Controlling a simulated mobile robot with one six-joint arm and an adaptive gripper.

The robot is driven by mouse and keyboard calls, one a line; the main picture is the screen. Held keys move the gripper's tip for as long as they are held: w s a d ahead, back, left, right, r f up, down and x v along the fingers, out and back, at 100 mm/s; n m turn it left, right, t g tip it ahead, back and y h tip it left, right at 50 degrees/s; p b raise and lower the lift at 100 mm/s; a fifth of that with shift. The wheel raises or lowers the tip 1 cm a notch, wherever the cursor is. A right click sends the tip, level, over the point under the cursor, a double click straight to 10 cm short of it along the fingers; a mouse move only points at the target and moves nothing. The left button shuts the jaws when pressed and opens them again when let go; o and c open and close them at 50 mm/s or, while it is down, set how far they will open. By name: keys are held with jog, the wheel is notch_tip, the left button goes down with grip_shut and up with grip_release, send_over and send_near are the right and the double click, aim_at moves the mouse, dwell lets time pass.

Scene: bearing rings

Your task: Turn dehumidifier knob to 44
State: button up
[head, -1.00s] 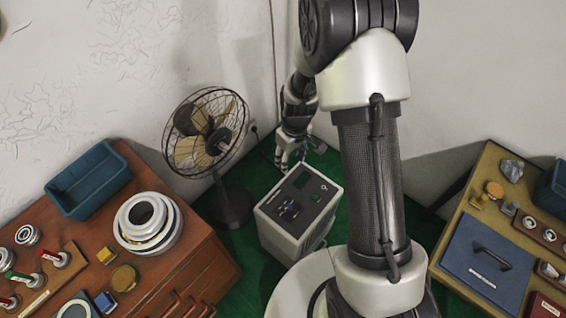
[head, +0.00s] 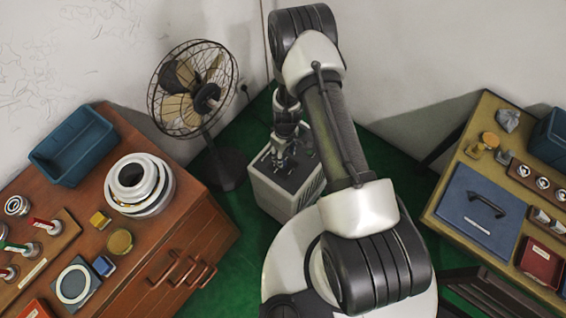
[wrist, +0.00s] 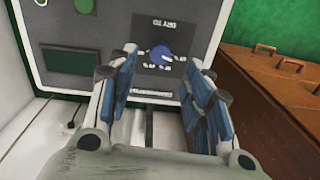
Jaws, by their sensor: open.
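The dehumidifier (head: 283,194) is a pale box with a dark top panel, standing on the green floor in the head view. In the wrist view its panel (wrist: 110,25) fills the upper middle, with a blue round knob (wrist: 161,54) on a dark plate. Small white lettering surrounds the knob, too small to read surely. My gripper (wrist: 163,75) is open, its blue-padded fingers to the left and right of the knob in the picture, with visible gaps and no clear contact. In the head view my gripper (head: 280,160) is over the panel and hides the knob.
A fan (head: 195,92) stands left of the dehumidifier. A brown cabinet (head: 195,240) with a blue bin (head: 75,148) and white rings (head: 140,185) is at left. Green floor shows between.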

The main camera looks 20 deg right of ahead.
notch_tip(320, 180, down, 7)
jog(key=shift+s+a+r+b, duration=0.1)
jog(key=shift+a+r+b, duration=0.1)
jog(key=shift+b, duration=0.55)
jog(key=shift+d, duration=0.1)
jog(key=c, duration=1.1)
